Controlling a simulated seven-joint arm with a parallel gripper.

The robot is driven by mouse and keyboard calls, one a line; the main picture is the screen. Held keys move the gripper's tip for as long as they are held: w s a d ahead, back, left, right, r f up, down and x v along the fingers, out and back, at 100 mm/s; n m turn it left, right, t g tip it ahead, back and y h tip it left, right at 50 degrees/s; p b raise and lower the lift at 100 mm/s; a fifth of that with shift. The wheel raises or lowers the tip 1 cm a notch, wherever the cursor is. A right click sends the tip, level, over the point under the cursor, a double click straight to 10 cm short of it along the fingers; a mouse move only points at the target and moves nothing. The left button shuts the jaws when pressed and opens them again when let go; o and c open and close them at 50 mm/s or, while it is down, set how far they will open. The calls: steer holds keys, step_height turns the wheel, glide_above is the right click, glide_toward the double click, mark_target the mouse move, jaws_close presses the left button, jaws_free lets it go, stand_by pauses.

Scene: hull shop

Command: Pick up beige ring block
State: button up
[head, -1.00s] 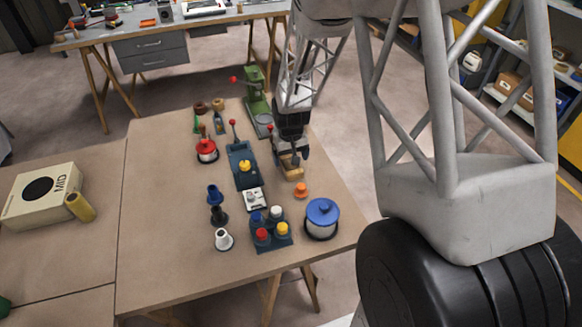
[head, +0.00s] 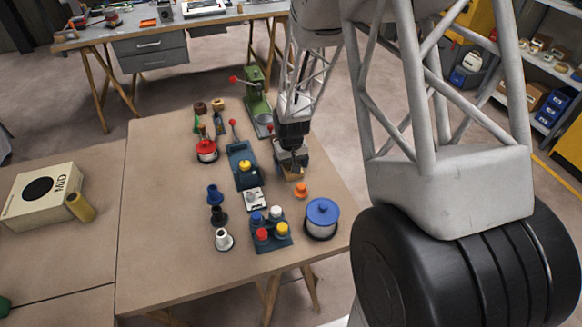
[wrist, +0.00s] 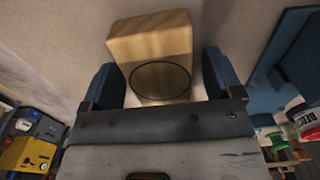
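The beige ring block (wrist: 150,45) is a wood-coloured block with a dark ring outline on its face, seen large in the wrist view. In the head view the block (head: 294,175) lies on the brown table, partly hidden by my gripper (head: 291,161). In the wrist view my gripper (wrist: 162,80) is open, with one blue finger on each side of the block's near part. Narrow gaps seem to show between the fingers and the block's sides. The block's near end is hidden behind the gripper body.
An orange knob (head: 301,190) and a blue-lidded pot (head: 322,219) stand in front of the block. A blue fixture with a yellow knob (head: 244,167) is to its left. A green press (head: 257,108) stands behind. The table's right edge is close by.

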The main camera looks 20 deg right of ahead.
mark_target(291, 164)
steer(key=c, duration=0.9)
steer(key=shift+r, duration=0.15)
steer(key=shift+r, duration=4.9)
